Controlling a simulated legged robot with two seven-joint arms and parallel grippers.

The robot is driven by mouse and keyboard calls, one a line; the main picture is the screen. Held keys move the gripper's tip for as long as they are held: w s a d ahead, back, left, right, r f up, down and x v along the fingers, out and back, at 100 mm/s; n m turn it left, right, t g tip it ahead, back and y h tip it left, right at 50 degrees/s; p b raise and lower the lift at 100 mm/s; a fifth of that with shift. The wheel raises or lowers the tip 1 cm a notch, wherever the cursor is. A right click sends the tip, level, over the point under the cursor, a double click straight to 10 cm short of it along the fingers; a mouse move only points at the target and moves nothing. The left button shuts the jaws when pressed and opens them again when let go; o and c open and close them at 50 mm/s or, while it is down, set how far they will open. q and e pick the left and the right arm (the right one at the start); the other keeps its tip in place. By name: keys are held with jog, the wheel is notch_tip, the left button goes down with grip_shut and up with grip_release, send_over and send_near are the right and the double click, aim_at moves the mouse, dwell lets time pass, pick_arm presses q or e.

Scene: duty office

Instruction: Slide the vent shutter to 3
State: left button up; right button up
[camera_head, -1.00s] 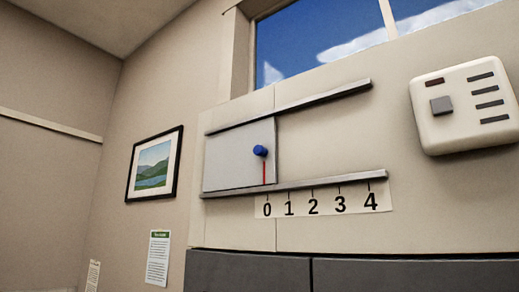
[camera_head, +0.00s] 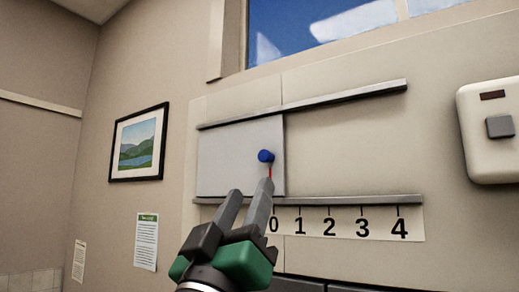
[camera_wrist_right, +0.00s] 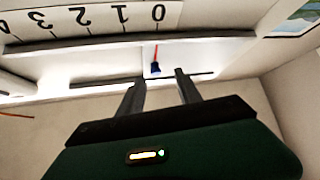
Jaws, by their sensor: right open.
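The vent shutter (camera_head: 228,165) is a flat grey panel at the left end of its two rails. Its blue knob (camera_head: 266,156) sits near its right edge, with a red pointer (camera_head: 270,172) below, in line with 0 on the number scale (camera_head: 345,223). My right gripper (camera_head: 251,187) is open and empty, its fingers pointing up just below and left of the knob. In the right wrist view the picture is upside down; the knob (camera_wrist_right: 155,69) shows between the open fingertips (camera_wrist_right: 159,79), apparently not gripped. My left gripper is not in view.
The upper rail (camera_head: 310,103) and lower rail (camera_head: 350,200) run right past 4, with clear wall between them. A white control box (camera_head: 490,150) hangs at the far right. A framed picture (camera_head: 139,145) and a notice (camera_head: 147,242) are on the left wall.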

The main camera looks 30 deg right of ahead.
aim_at(264, 162)
jog(key=d+r+p, duration=0.1)
jog(key=w+r, duration=0.1)
jog(key=r, duration=0.1)
jog(key=d+r+p, duration=0.1)
jog(key=r, duration=0.1)
jog(key=shift+w+d+p, duration=0.15)
jog(key=shift+d+p, duration=0.15)
jog(key=shift+p, duration=0.05)
jog(key=shift+d+r, duration=0.25)
jog(key=shift+d, duration=0.2)
jog(key=shift+w+d+f, duration=0.2)
jog(key=shift+w+d, duration=0.1)
jog(key=shift+w, duration=0.25)
jog(key=shift+c, duration=1.4)
jog(key=shift+s, duration=0.2)
grip_shut()
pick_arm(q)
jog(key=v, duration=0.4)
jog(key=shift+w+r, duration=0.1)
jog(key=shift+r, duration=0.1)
pick_arm(e)
jog(key=shift+w, duration=0.1)
